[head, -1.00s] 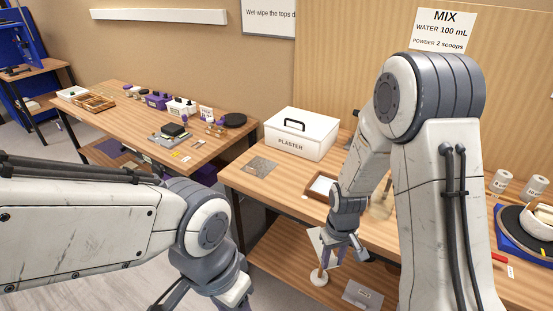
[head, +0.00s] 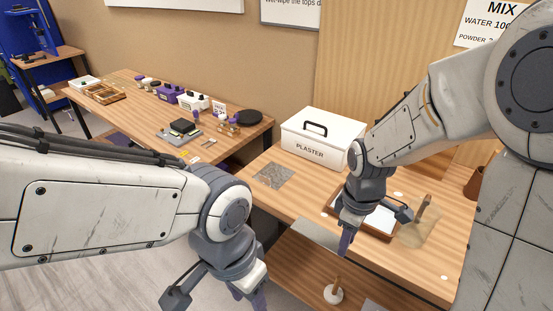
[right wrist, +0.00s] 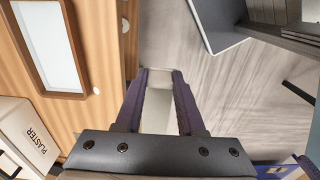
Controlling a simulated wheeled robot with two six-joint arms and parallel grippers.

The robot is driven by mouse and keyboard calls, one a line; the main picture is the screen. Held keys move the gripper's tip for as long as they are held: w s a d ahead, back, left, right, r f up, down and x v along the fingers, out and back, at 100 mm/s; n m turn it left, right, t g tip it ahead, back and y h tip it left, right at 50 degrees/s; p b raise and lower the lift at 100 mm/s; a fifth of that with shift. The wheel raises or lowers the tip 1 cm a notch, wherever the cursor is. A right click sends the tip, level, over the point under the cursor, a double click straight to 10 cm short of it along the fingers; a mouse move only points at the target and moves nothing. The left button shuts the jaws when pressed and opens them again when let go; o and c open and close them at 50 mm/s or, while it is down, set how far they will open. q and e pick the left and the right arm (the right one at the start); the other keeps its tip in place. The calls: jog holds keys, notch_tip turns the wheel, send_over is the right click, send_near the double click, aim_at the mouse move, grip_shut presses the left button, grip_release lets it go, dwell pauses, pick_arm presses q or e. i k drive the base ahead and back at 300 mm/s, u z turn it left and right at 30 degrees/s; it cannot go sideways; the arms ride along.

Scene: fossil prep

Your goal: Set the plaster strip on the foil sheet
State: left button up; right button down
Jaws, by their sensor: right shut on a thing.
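The plaster strip (head: 315,234) is a pale, thin, flat piece. My right gripper (head: 345,244) is shut on it and holds it by the table's front edge, left of the wooden tray. In the right wrist view the strip (right wrist: 158,106) lies between the two purple fingers, over the floor. The foil sheet (head: 273,175) is a grey, mottled square lying flat on the table, left of the plaster box; it is up and left of the strip and apart from it. My left gripper (head: 214,299) is open and empty at the bottom, its tips partly cut off.
The white plaster box (head: 323,140) stands behind the foil sheet. A brown-framed tray (head: 385,232) with a white inside sits right of my right gripper, near a beige patch (head: 424,232). A lower shelf (head: 303,268) holds a white-based tool (head: 333,294). A second table (head: 130,95) carries several items.

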aim_at(274, 175)
jog(key=i, duration=1.05)
